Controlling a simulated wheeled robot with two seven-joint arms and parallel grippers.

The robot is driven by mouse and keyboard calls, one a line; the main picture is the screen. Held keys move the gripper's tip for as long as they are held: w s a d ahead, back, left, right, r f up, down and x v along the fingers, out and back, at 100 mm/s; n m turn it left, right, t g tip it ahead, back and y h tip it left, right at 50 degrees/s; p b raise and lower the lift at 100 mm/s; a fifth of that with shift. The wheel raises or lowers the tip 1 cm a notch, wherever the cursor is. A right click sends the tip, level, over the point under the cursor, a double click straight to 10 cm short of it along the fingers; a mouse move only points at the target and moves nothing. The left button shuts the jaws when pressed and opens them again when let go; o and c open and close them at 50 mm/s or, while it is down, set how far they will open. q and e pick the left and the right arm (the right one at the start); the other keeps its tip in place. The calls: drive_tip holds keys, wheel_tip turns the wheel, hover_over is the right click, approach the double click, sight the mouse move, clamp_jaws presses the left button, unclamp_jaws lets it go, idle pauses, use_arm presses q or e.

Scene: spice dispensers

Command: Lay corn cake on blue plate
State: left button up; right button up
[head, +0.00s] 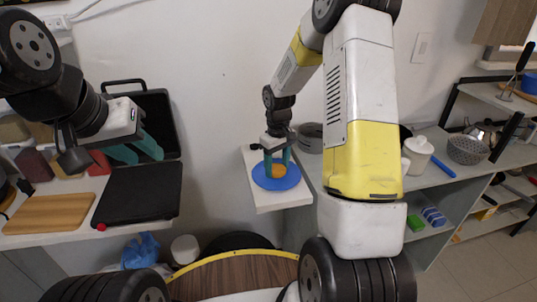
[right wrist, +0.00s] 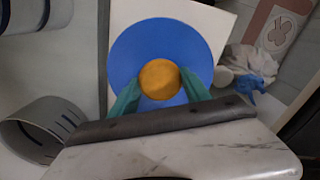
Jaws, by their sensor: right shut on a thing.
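The corn cake (head: 278,170) is a small round orange-yellow disc. In the right wrist view it (right wrist: 159,79) shows between the two green fingers, in front of the middle of the blue plate. The blue plate (head: 262,181) is round and lies on a white surface; it also shows in the right wrist view (right wrist: 128,45). My right gripper (head: 277,172) points down over the plate and is shut on the cake. Whether the cake touches the plate cannot be told. My left gripper (head: 137,152) is at the left with its green fingers apart and empty.
An open black grill (head: 140,195) and a wooden board (head: 48,213) are on the left counter. The white board (head: 268,205) under the plate is narrow. A grey pot (head: 310,137) stands just right of it. A white canister (head: 418,155) and a colander (head: 467,149) stand further right.

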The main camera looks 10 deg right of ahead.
sight(277, 168)
drive_tip(key=o, duration=1.6)
drive_tip(key=shift+c, duration=0.2)
drive_tip(key=s+r+m+t, duration=0.1)
drive_tip(key=s+r, duration=0.1)
drive_tip(key=r, duration=0.7)
drive_tip(key=s+r, duration=0.3)
drive_tip(key=r, duration=0.7)
drive_tip(key=s+a+r+m+t+y, duration=0.1)
drive_tip(key=s+r+m+t, duration=0.1)
drive_tip(key=s, duration=0.7)
drive_tip(key=s+a+r+m+t+y, duration=0.1)
drive_tip(key=s+r, duration=0.4)
drive_tip(key=s, duration=0.5)
drive_tip(key=shift+a+m+t, duration=0.15)
drive_tip(key=shift+m+t, duration=0.35)
drive_tip(key=shift+t, duration=0.6)
drive_tip(key=shift+r, duration=0.1)
